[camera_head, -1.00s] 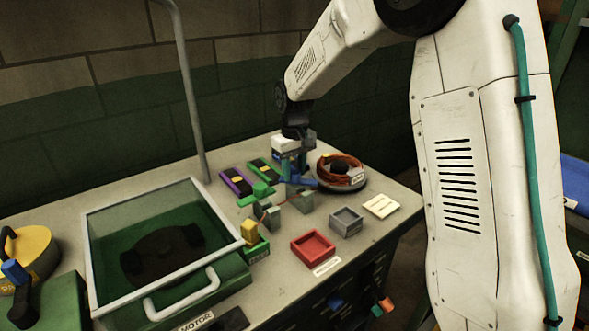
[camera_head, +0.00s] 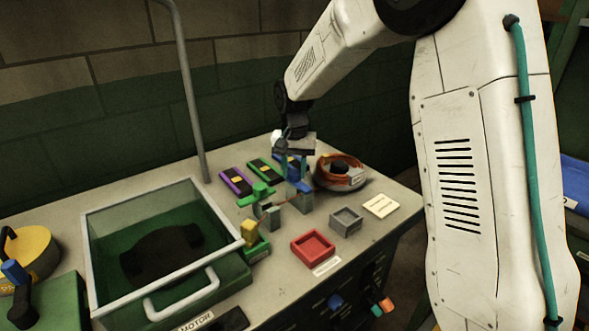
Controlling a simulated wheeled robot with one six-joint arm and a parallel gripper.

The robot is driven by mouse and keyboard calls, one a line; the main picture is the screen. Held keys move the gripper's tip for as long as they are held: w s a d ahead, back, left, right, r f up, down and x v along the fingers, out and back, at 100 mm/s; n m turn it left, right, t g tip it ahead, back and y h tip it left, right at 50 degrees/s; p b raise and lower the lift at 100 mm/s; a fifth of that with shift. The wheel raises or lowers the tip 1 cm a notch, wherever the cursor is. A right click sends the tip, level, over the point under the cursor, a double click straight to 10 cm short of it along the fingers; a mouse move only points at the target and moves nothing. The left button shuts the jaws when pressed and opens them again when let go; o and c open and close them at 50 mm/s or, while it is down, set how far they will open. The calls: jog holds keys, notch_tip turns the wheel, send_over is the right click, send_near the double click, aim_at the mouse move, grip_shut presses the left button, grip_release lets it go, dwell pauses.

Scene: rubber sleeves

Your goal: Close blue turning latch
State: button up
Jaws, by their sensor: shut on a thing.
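My gripper (camera_head: 291,158) points down over the back right part of the bench and is shut on the blue turning latch (camera_head: 297,180). The latch is a small blue piece on top of a grey post (camera_head: 299,197). My gripper hides part of the latch, and its exact angle is hard to tell. A similar green turning latch (camera_head: 259,192) sits just left of it, apart from the gripper.
Purple (camera_head: 236,181) and green (camera_head: 264,171) blocks lie behind the latches. A coiled orange cable (camera_head: 340,164) is close to the right. Red (camera_head: 313,247) and grey (camera_head: 346,219) trays stand in front. A glass-lidded box (camera_head: 165,250) fills the left.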

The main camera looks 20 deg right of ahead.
aim_at(294, 171)
jog(key=shift+r, duration=0.1)
dwell(0.4)
jog(key=o, duration=1)
notch_tip(294, 171, up, 8)
jog(key=shift+f, duration=0.15)
